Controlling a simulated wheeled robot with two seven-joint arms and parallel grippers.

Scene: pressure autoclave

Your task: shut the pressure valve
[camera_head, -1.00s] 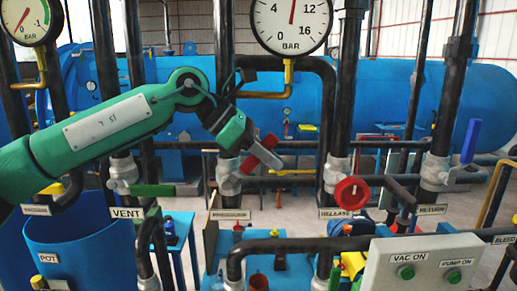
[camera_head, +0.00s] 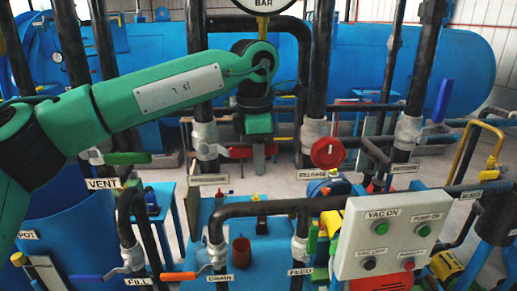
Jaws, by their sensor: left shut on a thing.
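The pressure valve sits on a vertical black pipe with a grey body (camera_head: 205,142), above a white label (camera_head: 208,179) too small to read clearly. Its red lever (camera_head: 238,152) points right from the body and lies about level, across the pipe. My left gripper (camera_head: 259,158) hangs down over the lever's outer end and is shut on it. The gripper's wrist hides part of the pipework behind it, and the lever's tip is partly covered by the fingers. My right gripper is not in view.
A red round release knob (camera_head: 327,152) is just to the right. A green vent lever (camera_head: 127,158) is to the left, and a blue lever (camera_head: 444,101) stands at the right. A grey control box (camera_head: 395,235) and a horizontal black pipe (camera_head: 290,206) are in front.

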